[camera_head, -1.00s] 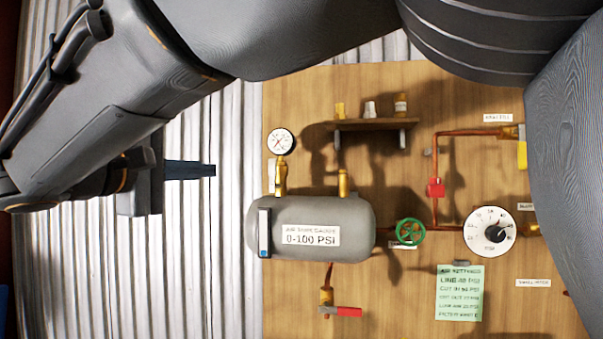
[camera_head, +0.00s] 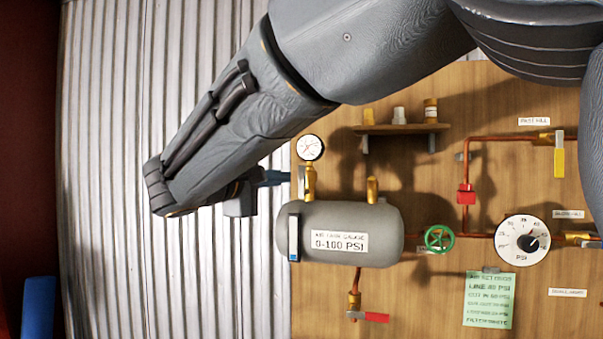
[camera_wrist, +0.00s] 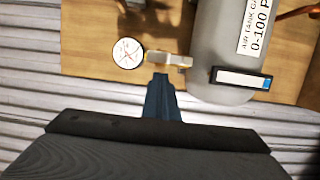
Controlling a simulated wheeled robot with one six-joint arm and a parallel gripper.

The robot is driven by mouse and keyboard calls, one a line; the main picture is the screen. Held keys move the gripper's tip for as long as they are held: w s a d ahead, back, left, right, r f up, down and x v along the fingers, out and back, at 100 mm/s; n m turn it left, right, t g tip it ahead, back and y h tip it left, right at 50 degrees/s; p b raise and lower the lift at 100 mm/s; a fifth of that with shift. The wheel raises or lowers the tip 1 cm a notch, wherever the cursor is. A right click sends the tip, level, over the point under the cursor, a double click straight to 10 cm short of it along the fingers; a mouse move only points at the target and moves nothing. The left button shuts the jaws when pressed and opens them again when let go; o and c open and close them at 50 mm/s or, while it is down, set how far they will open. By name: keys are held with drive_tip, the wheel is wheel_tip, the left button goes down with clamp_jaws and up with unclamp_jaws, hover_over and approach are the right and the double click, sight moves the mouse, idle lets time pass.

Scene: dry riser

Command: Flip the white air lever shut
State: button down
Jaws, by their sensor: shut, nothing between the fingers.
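The white air lever (camera_head: 301,181) is a thin pale strip beside the brass stem (camera_head: 311,184) under the round gauge. It lies along the stem, on its left side in the head view. In the wrist view the lever (camera_wrist: 180,60) shows as a pale piece over the brass stem. My gripper (camera_head: 287,177) has blue fingers, shut and empty, pointing right just left of the lever. In the wrist view the fingertips (camera_wrist: 160,76) are close to the stem and lever. I cannot tell whether they touch.
The grey tank (camera_head: 380,235) lies below the stem, with a sight strip (camera_head: 294,238) at its left end. A round gauge (camera_head: 310,148) tops the stem. A red-handled valve (camera_head: 376,317) hangs beneath. A small shelf (camera_head: 400,128) holds jars. Corrugated wall (camera_head: 120,150) fills the left.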

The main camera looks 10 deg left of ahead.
drive_tip(key=shift+d+f, duration=0.15)
drive_tip(key=shift+d, duration=0.35)
